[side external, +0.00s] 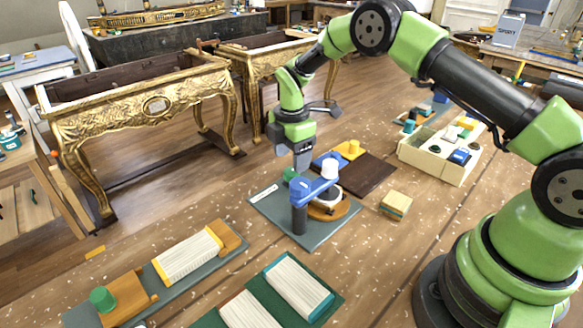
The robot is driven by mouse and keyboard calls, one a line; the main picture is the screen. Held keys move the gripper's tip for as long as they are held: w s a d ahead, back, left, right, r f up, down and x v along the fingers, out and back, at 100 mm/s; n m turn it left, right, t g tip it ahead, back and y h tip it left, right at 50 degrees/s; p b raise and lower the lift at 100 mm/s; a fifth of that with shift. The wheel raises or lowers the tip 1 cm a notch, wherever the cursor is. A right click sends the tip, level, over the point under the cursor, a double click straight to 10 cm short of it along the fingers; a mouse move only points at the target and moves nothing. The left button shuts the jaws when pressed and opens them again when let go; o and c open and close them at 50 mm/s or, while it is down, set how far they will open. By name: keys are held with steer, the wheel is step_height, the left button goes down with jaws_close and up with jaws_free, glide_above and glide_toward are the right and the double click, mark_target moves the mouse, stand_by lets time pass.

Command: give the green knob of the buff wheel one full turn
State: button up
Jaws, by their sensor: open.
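I take these as the wheel assembly, partly hidden by the blue arm. A green knob (290,174) shows at its back left. My gripper (302,160) is open, pointing down just above and slightly right of that knob. Whether it touches the knob is unclear.
A dark brown board (366,174) and a yellow block (351,150) lie behind. A small yellow-topped block (396,204) sits right. A cream box (437,153) with coloured parts stands farther right. Another green cylinder (103,299) and ribbed pale blocks (188,258) lie front left.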

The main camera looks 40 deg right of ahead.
mark_target(291, 171)
steer(key=shift+f, duration=1.85)
steer(key=c, duration=0.9)
steer(key=shift+c, duration=0.2)
steer(key=shift+m, duration=0.3)
steer(key=m, duration=1)
steer(key=shift+m, duration=0.3)
